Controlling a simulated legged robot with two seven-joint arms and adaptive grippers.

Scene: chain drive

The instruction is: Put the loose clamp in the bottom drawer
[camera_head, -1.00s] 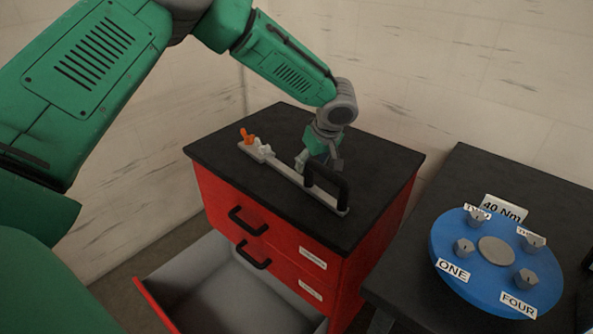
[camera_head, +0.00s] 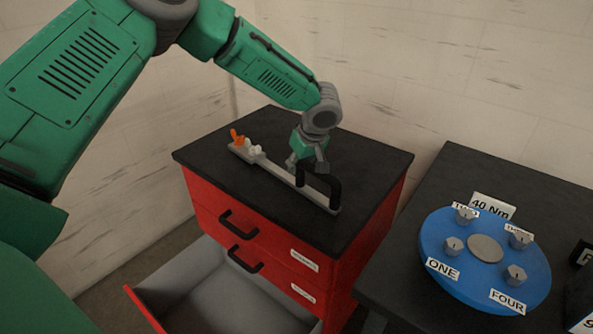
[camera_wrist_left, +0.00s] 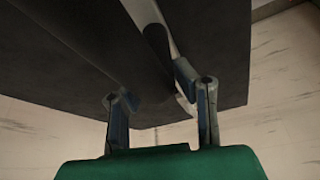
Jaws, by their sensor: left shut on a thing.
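The loose clamp (camera_head: 272,173) is a long grey bar with an orange tip and white parts at its far left end and a black handle at its near right end. It lies on the black top of the red cabinet. My left gripper (camera_head: 307,166) is at the clamp beside the black handle, shut on it. In the left wrist view the fingers (camera_wrist_left: 158,93) are some way apart, with the black handle (camera_wrist_left: 158,45) near the right finger; the exact contact is hard to see. The bottom drawer (camera_head: 205,290) is pulled out and looks empty. My right gripper is out of view.
The red cabinet (camera_head: 265,235) has a closed drawer above the open one. A dark table (camera_head: 470,165) stands to its right, with a blue disc (camera_head: 433,245) carrying several knobs, labels and a "40 Nm" sign. A pale wall is behind.

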